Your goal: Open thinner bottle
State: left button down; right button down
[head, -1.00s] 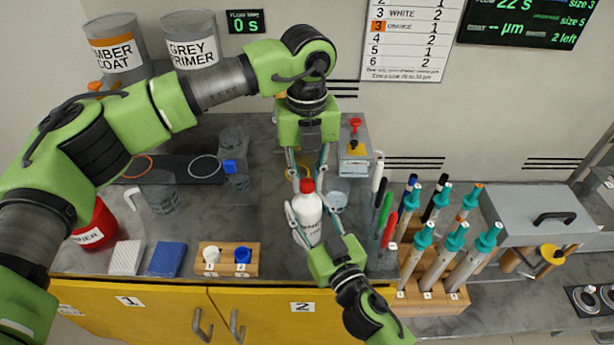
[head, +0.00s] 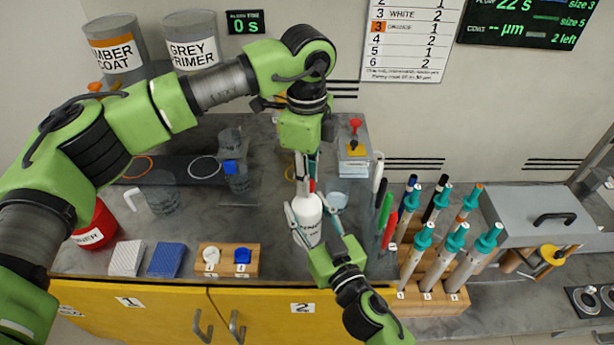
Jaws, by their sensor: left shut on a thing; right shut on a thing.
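My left gripper (head: 305,180) points down from above and is shut on the red cap. My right gripper (head: 316,222) comes from the front and is shut on the bottle's body, one finger on each side.
A pen rack (head: 430,290) with several teal-capped tools stands right of the bottle. A small wooden block with white and blue knobs (head: 228,262), a blue sponge (head: 166,260) and a red container (head: 97,228) are on the left.

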pick_arm(q)
jog(key=shift+r, duration=0.2)
jog(key=shift+r, duration=0.9)
jog(key=shift+r, duration=0.15)
jog(key=shift+r, duration=1.9)
pick_arm(e)
jog(key=c, duration=1.1)
grip_release()
jog(key=shift+o, duration=0.2)
